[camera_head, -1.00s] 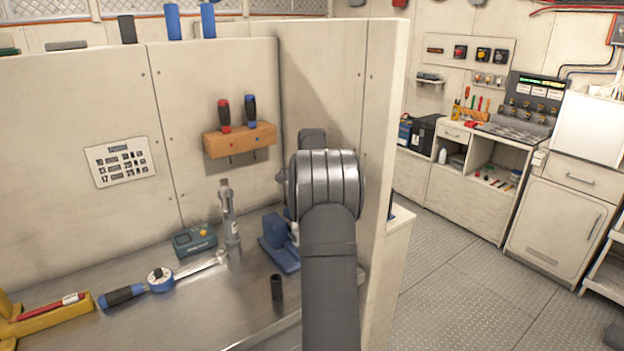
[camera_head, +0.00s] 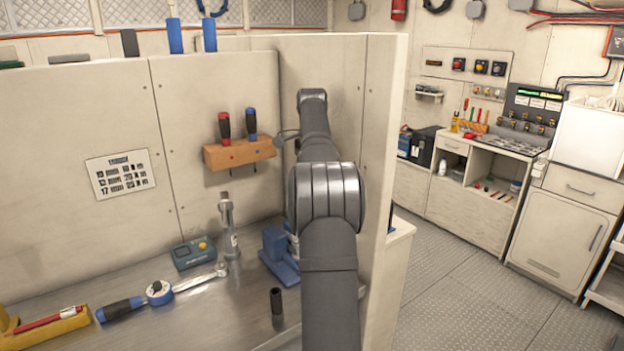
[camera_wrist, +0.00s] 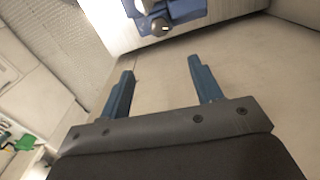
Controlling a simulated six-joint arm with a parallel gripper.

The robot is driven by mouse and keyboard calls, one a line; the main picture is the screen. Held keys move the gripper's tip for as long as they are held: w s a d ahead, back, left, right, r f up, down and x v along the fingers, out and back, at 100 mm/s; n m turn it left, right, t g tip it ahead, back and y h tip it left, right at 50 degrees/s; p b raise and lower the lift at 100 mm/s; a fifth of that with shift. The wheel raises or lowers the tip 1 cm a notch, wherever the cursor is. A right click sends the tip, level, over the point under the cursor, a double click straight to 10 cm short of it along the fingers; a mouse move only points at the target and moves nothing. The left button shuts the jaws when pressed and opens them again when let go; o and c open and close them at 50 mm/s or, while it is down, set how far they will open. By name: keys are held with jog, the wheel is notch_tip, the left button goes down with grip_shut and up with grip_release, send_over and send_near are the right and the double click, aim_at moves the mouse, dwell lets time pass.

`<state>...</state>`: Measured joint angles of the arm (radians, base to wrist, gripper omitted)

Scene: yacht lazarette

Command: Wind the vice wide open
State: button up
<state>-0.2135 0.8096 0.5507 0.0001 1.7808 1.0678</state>
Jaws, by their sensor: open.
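The blue vice (camera_head: 277,252) stands on the metal bench, partly hidden behind my arm in the head view. In the wrist view the vice (camera_wrist: 186,10) shows at the top edge, cut off by the frame, with a dark round screw end (camera_wrist: 160,25) facing me. My gripper (camera_wrist: 162,68) is open and empty, its two blue fingers apart and short of the vice. In the head view my gripper cannot be made out clearly behind the arm. How far the vice jaws stand apart cannot be told.
A dark socket (camera_head: 276,300) stands in front of the vice. A grey upright tool (camera_head: 228,230), a green meter (camera_head: 194,252) and a blue-handled wrench (camera_head: 158,292) are to its left. A wooden screwdriver rack (camera_head: 240,152) hangs behind. A partition (camera_head: 385,130) closes the right side.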

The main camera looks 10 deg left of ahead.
jog(key=f+m, duration=0.2)
jog(key=f, duration=0.4)
jog(key=f+m, duration=0.2)
jog(key=f, duration=0.3)
jog(key=f+m, duration=0.2)
jog(key=f, duration=0.4)
jog(key=shift+s+a+f, duration=0.1)
jog(key=shift+a+f, duration=0.1)
jog(key=shift+f, duration=0.1)
jog(key=c, duration=1)
